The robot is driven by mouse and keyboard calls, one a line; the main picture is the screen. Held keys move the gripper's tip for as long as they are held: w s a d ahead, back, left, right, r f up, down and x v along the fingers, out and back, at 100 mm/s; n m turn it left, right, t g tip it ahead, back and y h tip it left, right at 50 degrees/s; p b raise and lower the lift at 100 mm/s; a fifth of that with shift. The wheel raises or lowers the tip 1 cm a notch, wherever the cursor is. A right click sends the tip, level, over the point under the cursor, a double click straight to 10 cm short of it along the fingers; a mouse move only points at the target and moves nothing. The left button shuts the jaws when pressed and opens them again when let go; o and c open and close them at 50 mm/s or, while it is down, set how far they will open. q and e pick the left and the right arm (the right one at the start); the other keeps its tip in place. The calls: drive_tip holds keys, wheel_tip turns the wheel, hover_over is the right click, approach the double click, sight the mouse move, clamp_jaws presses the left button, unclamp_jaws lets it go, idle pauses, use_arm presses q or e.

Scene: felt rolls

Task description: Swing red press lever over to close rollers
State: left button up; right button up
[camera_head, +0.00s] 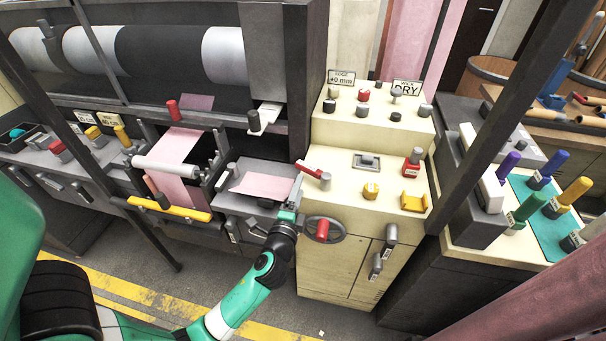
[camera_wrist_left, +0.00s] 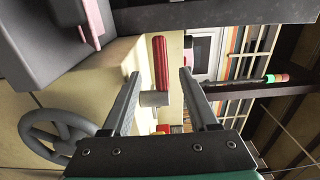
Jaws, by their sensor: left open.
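The red press lever (camera_head: 308,169) lies tilted over the left edge of the cream console top, with a grey round end (camera_head: 325,181) on its right. My left gripper (camera_head: 296,192) is just below it at the console's front left corner. In the left wrist view the red lever (camera_wrist_left: 160,62) shows between the two spread fingers, beyond their tips, with a grey cylinder (camera_wrist_left: 153,98) at its lower end. The fingers are open and I see no clear contact. My right gripper is out of view.
A handwheel with a red knob (camera_head: 322,229) is on the console front, close beside my left gripper. A pink felt sheet (camera_head: 263,186) lies on the grey tray to the left. A yellow bar (camera_head: 168,209) fronts the roller unit. Knobs crowd the console top.

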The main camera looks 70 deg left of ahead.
use_arm(q)
drive_tip(key=v, duration=0.4)
idle(0.4)
